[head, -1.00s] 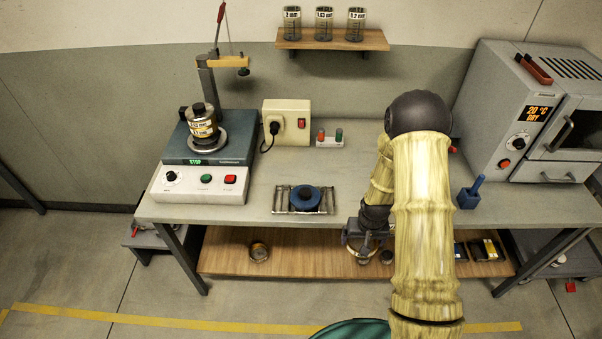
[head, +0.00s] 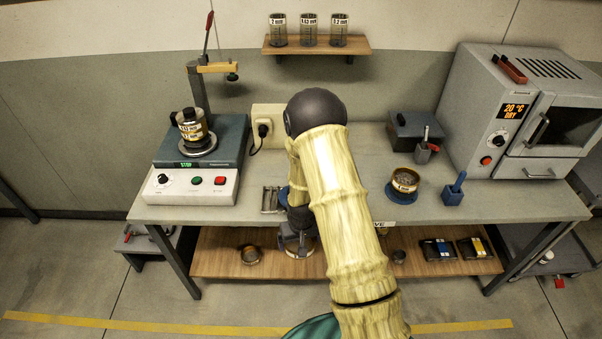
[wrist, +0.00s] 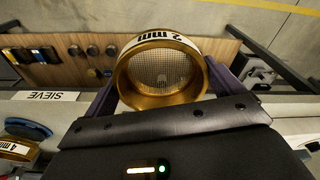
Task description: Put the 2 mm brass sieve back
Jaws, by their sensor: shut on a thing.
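My gripper (wrist: 162,82) is shut on the 2 mm brass sieve (wrist: 190,88), a round brass ring with a wire mesh and a white "2 mm" label. In the head view my gripper (head: 296,240) is low at the table's front edge, and my arm hides part of it. The sieve (head: 299,252) shows just below it, in front of the lower shelf. A stack of labelled brass sieves (head: 193,128) stands on the shaker (head: 215,146) at left. Another brass sieve (head: 405,181) sits on a blue base at right; its "4 mm" label (wrist: 14,147) shows in the wrist view.
A "SIEVE" label (wrist: 52,96) is on the table's front edge. A metal rack (head: 271,200) is partly hidden by my arm. An oven (head: 520,120) stands at right.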

